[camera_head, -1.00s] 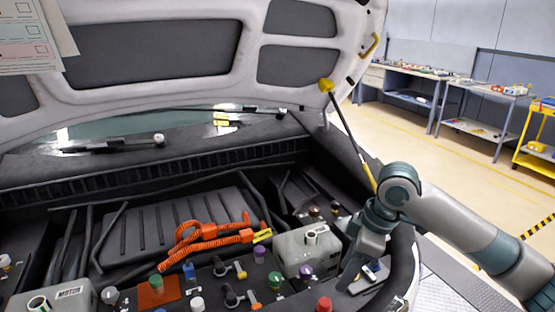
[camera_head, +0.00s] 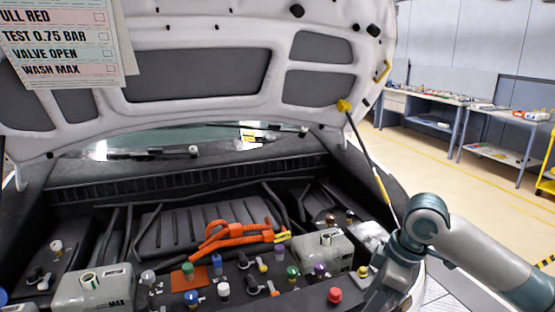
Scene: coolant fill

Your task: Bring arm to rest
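My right arm comes in from the right edge, and its gripper (camera_head: 380,293) points down over the right side of the engine bay. It is beside a small yellow-capped fitting (camera_head: 362,272) and right of a red cap (camera_head: 335,295). Its fingertips are small and partly cut off by the lower edge, so I cannot tell whether they are open or shut. No held object shows. My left gripper is not in view.
The raised hood (camera_head: 200,75) is above the bay, with a prop strut (camera_head: 366,150) close to my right wrist. Grey tanks (camera_head: 322,250), orange hoses (camera_head: 238,235) and several coloured caps fill the bay. Workbenches (camera_head: 430,105) stand behind at right, with open floor before them.

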